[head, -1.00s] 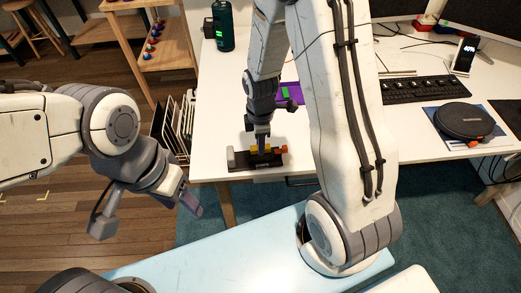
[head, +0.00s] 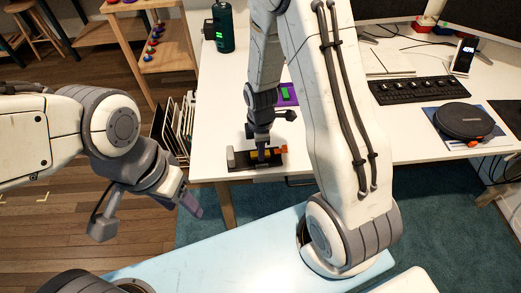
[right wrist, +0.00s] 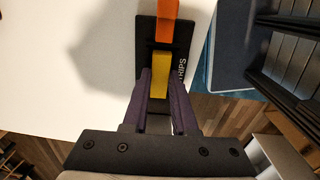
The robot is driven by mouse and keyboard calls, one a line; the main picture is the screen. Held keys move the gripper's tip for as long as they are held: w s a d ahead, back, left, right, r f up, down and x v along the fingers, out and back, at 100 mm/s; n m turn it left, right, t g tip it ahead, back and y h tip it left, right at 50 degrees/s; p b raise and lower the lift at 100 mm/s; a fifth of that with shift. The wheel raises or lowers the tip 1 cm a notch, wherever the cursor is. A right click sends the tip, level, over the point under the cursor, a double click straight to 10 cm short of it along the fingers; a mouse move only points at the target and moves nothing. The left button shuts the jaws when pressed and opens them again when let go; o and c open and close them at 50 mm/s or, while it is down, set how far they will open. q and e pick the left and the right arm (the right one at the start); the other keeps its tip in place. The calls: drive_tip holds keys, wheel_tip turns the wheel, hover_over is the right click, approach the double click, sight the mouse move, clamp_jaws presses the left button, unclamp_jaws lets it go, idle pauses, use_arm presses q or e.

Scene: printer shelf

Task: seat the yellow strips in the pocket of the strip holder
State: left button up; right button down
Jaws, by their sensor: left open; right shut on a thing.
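The black strip holder (head: 242,163) lies near the front edge of the white desk, with a grey block at its left end and an orange part (head: 281,150) at its right end. My right gripper (head: 264,158) points down over it and is shut on the yellow strips (right wrist: 160,68). The strips are low at the holder, between the fingertips; the fingers hide their lower part, so I cannot tell how fully they sit in the pocket. The holder (right wrist: 183,40) also shows in the right wrist view. My left gripper (head: 191,203) is open and empty, left of the desk.
A purple item (head: 290,95) lies behind my right gripper. A green-lit bottle (head: 224,32), a keyboard (head: 405,89) and a round black case (head: 463,121) stand on the desk. A file rack (head: 176,130) is left of the desk. Desk space left of my right arm is clear.

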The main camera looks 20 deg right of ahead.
drive_tip(key=c, duration=0.7)
unclamp_jaws()
drive_tip(key=shift+s+f, duration=0.3)
drive_tip(key=shift+f, duration=0.6)
drive_tip(key=shift+r, duration=0.4)
wheel_tip(320, 180, up, 12)
drive_tip(key=p, duration=0.2)
use_arm(q)
drive_tip(key=shift+w+r, duration=0.25)
drive_tip(key=shift+r, duration=0.25)
use_arm(e)
drive_tip(key=s+a+r+m, duration=0.4)
drive_tip(key=s+a+r, duration=0.1)
drive_tip(key=s, duration=0.3)
drive_tip(key=s+a+r+m+y, duration=0.1)
drive_tip(key=s+a+r+m, duration=0.3)
drive_tip(key=s+a, duration=0.3)
drive_tip(key=shift+s+a+r, duration=0.3)
drive_tip(key=shift+s+r, duration=0.15)
drive_tip(key=shift+s, duration=0.8)
